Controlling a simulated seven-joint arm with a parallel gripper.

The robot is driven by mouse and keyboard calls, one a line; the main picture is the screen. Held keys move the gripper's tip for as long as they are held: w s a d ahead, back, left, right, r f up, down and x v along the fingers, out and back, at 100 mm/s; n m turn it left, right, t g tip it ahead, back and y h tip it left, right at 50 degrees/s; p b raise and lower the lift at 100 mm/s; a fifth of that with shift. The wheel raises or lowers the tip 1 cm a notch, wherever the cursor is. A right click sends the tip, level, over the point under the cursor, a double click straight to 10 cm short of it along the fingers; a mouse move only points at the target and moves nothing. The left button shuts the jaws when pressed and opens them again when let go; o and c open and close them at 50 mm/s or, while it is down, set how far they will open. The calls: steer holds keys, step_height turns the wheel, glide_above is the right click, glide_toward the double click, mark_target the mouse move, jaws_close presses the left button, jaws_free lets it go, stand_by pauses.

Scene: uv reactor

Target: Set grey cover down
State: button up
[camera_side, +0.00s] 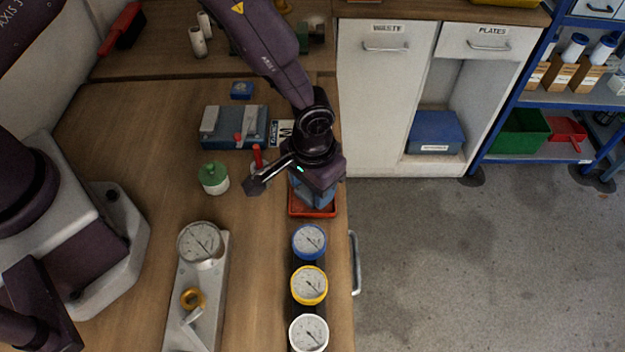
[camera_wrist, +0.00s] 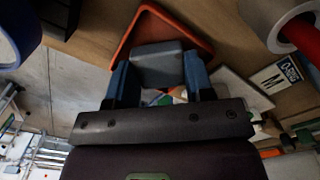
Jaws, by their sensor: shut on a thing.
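The grey cover (camera_wrist: 158,66) is a small grey block between the two blue fingers of my gripper (camera_wrist: 158,78) in the wrist view. My gripper is shut on it. An orange-red tray (camera_wrist: 203,40) lies behind and around the cover in that view. In the side view my gripper (camera_side: 315,193) points down over the red tray (camera_side: 313,213) near the bench's right edge. My gripper and wrist hide most of the cover there. I cannot tell whether the cover touches the tray floor.
Blue (camera_side: 309,242), yellow (camera_side: 309,285) and white (camera_side: 308,333) gauges stand in front of the tray. A red-handled item (camera_side: 257,158) and a green-lidded jar (camera_side: 214,178) stand to the left. A grey-blue device (camera_side: 234,127) sits behind. The bench drops off at right.

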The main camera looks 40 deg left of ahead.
steer(key=shift+f, duration=0.25)
steer(key=o, duration=1)
steer(key=shift+c, duration=0.2)
steer(key=shift+o, duration=0.4)
step_height(320, 180, up, 13)
steer(key=s+a+r+t, duration=0.3)
steer(key=a+r, duration=0.8)
steer(key=r, duration=0.4)
steer(key=s+a+r+t, duration=0.2)
steer(key=s+a+r, duration=0.4)
steer(key=s, duration=0.6)
steer(key=shift+s+a+t, duration=0.3)
steer(key=shift+s+a, duration=0.1)
steer(key=shift+a, duration=1)
steer(key=shift+r, duration=0.15)
